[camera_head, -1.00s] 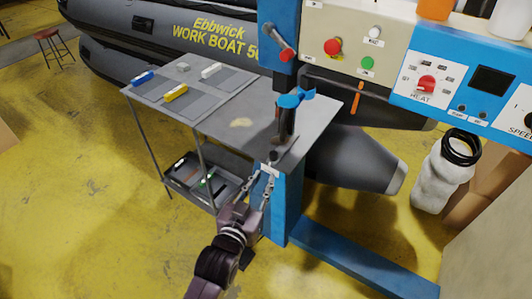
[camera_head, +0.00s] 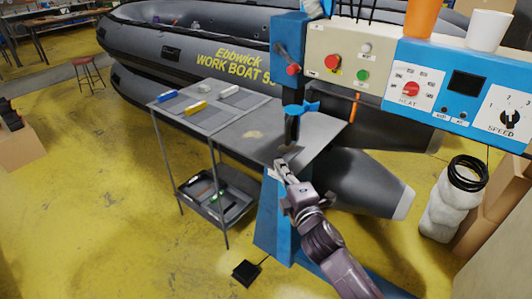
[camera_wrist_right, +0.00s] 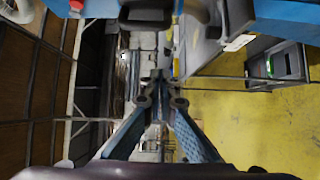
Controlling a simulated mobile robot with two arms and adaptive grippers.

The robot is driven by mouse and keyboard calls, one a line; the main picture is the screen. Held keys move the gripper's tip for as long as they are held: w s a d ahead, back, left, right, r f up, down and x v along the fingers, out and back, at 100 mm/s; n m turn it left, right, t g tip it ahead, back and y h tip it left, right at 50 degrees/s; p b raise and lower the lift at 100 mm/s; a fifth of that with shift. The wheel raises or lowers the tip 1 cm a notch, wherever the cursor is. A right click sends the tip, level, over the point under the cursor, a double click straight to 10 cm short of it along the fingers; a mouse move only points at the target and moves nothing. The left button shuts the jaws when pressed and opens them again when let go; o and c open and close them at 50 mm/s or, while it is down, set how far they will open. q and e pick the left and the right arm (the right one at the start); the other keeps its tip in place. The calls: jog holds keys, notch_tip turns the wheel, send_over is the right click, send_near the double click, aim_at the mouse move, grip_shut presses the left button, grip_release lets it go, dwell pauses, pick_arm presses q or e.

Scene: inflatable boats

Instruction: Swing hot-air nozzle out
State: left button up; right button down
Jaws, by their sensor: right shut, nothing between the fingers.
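The blue welding machine has an upright post (camera_head: 287,45) beside its control panel. Below the post, a dark upright piece with a blue collar (camera_head: 297,108) stands over the grey table's edge; I cannot tell for sure if it is the hot-air nozzle. My right gripper (camera_head: 281,166) is shut and empty, its tips at the front table edge just below the dark piece. I cannot tell if they touch it. In the right wrist view the fingertips (camera_wrist_right: 160,78) meet. My left gripper is out of view.
The grey work table (camera_head: 250,138) holds coloured blocks on its left. A tray (camera_head: 215,192) sits on a shelf below. A black pedal (camera_head: 246,273) lies on the yellow floor. A grey boat (camera_head: 180,50) is behind. The control panel (camera_head: 450,85) overhangs on the right.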

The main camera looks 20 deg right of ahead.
aim_at(297, 130)
jog(key=w+p, duration=0.2)
jog(key=w, duration=0.9)
jog(key=s+d+p, duration=0.1)
jog(key=s+d, duration=0.1)
jog(key=d, duration=0.1)
jog(key=shift+d+r+p, duration=0.15)
jog(key=shift+p, duration=0.2)
jog(key=shift+w, duration=0.15)
